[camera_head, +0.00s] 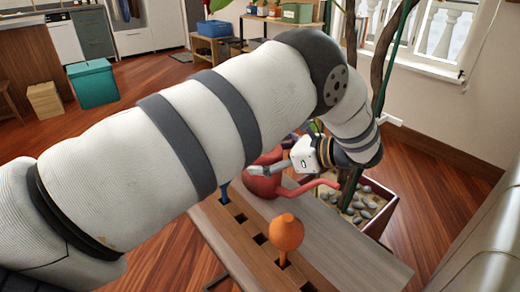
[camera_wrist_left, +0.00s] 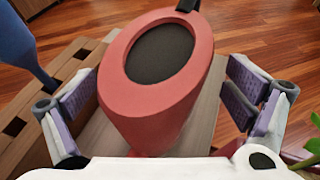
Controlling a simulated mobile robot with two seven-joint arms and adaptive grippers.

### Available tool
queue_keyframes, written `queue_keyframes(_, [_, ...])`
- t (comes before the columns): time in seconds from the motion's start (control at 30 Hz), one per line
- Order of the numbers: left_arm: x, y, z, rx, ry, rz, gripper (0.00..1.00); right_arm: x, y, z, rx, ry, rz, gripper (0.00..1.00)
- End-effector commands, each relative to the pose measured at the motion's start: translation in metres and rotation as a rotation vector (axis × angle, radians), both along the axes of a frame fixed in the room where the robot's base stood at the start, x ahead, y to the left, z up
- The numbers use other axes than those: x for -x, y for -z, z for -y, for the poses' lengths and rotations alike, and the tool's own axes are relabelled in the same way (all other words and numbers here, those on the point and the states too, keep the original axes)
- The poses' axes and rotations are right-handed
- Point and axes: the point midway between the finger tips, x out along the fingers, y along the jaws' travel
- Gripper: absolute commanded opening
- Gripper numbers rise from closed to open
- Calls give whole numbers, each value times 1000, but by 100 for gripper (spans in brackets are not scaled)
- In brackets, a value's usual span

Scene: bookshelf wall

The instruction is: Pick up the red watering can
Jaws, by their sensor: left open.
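The red watering can (camera_head: 262,187) stands on the wooden bench (camera_head: 345,255), partly hidden behind my left arm in the head view. Its spout points to the right there. In the left wrist view, the can (camera_wrist_left: 150,122) shows its wide round rim and dark inside. My left gripper (camera_head: 262,170) is at the can. Its open fingers stand on either side of the can in the left wrist view, with visible gaps, and it holds nothing. My right gripper is not in view.
An orange-handled tool (camera_head: 286,233) and a blue-handled tool (camera_wrist_left: 22,45) stand in the bench's slotted strip. A planter with pebbles (camera_head: 376,222) and a tree trunk are close behind the can. A teal box (camera_head: 93,84) stands on the open floor at far left.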

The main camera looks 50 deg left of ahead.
Motion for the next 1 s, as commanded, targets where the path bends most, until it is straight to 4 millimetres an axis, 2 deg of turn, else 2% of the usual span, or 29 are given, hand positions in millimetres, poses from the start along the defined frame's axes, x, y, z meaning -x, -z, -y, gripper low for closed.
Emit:
queue_keyframes(0.23, [2,4,-5,0,2,-1,96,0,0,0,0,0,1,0])
queue_keyframes(0.27, [2,4,-5,0,2,-1,94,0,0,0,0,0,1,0])
queue_keyframes(0.5, [2,4,-5,0,1,-1,40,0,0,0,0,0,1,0])
queue_keyframes(0.8, [1,-1,-5,-1,1,1,39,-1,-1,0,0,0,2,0])
queue_keyframes(0.87, [1,-11,-5,-1,2,4,39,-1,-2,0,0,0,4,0])
queue_keyframes(1.0, [1,-47,-5,-3,2,7,39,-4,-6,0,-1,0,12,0])
